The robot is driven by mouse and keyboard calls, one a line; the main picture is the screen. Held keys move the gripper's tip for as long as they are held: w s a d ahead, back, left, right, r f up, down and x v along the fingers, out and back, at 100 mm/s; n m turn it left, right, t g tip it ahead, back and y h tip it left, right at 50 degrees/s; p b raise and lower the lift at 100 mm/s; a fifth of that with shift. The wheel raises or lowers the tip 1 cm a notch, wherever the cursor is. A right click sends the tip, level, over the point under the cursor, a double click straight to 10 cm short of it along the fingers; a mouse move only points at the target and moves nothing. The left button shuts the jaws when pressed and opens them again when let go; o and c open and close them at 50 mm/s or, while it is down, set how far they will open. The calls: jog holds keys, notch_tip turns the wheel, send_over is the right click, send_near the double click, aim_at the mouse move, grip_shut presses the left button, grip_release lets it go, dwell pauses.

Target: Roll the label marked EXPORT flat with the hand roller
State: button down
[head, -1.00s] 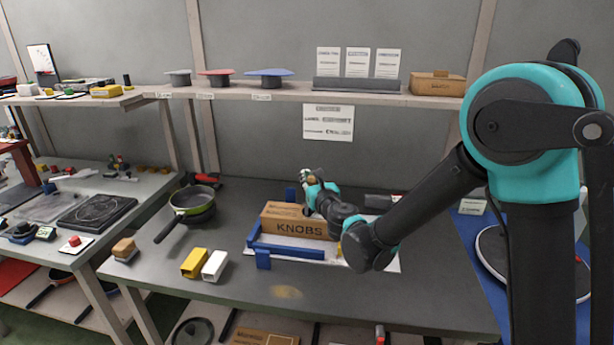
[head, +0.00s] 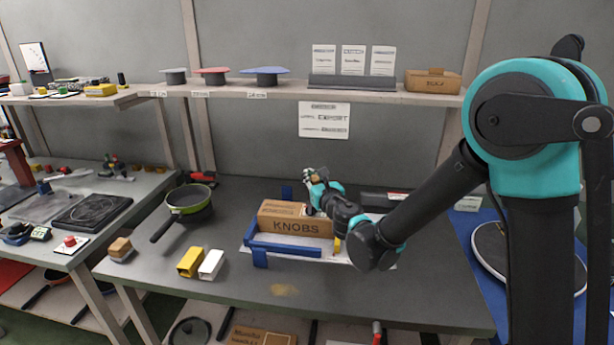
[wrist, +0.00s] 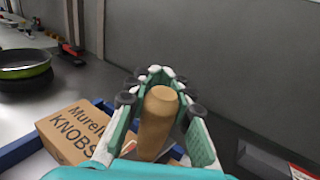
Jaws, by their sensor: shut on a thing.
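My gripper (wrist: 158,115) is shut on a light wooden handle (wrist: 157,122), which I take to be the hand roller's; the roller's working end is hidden. In the head view my gripper (head: 316,185) is just behind and above the cardboard box marked KNOBS (head: 295,221). The box also shows at the left in the wrist view (wrist: 75,135). It stands in a blue corner frame (head: 285,249) on a white sheet on the table. I cannot make out a label marked EXPORT on the box; a wall sheet (head: 324,119) seems to bear that word.
A green pan (head: 188,197) stands left of the box. Yellow (head: 190,262) and white (head: 211,264) blocks lie at the front. A dark block (wrist: 270,160) with a red-and-white end is at the right in the wrist view.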

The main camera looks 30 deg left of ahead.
jog(key=shift+w+d, duration=0.1)
jog(key=shift+d, duration=0.1)
jog(key=shift+w+d+f, duration=0.1)
jog(key=shift+w+d, duration=0.1)
jog(key=shift+d, duration=0.35)
jog(key=shift+w+d, duration=0.15)
jog(key=shift+d, duration=0.4)
jog(key=shift+a, duration=0.2)
jog(key=shift+s+a, duration=0.2)
jog(key=shift+a, duration=0.35)
jog(key=shift+s+a, duration=0.2)
jog(key=shift+a, duration=0.3)
jog(key=shift+a, duration=0.15)
jog(key=shift+s+a, duration=0.2)
jog(key=shift+a, duration=0.3)
jog(key=shift+s+a, duration=0.2)
jog(key=shift+a, duration=0.25)
jog(key=shift+d, duration=0.1)
jog(key=shift+w+d, duration=0.2)
jog(key=shift+d, duration=0.35)
jog(key=shift+w+d, duration=0.2)
jog(key=shift+d, duration=0.3)
